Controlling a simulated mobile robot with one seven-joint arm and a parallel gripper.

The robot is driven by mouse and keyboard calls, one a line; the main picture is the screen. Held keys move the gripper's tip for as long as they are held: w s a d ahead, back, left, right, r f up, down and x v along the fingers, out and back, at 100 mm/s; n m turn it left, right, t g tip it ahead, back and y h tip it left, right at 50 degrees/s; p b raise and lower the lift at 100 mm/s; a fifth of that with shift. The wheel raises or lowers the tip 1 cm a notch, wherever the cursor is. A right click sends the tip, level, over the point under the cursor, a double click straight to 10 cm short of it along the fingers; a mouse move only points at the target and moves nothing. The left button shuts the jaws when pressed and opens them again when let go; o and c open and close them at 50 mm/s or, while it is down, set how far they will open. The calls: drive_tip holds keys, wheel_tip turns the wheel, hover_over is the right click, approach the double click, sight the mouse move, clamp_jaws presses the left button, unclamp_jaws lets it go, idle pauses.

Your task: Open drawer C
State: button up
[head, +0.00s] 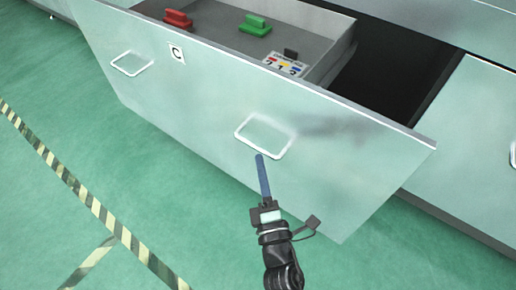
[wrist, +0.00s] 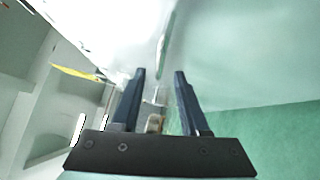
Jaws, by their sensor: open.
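Drawer C (head: 195,105) stands pulled out, its pale front crossing the middle of the head view with a "C" label (head: 177,53) near its top edge. The front has two white loop handles, a left one (head: 117,68) and a right one (head: 246,141). My gripper (head: 260,157) is just below the right handle, close to the drawer front; whether it touches cannot be told. In the wrist view my gripper (wrist: 159,73) has its two dark fingers apart, with a pale strip beyond the tips that may be the handle, and nothing visibly gripped.
Inside the drawer lie a red piece (head: 178,19), a green piece (head: 255,25) and a small marked board (head: 285,65) with a dark block. Another pale cabinet front (head: 475,130) is at the right. The green floor at left is clear, with yellow-black striped tape (head: 75,185).

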drive_tip(key=r+v, duration=0.1)
drive_tip(key=v, duration=0.5)
drive_tip(key=shift+s+f+p, duration=0.45)
drive_tip(key=shift+f, duration=0.05)
drive_tip(key=shift+d, duration=0.1)
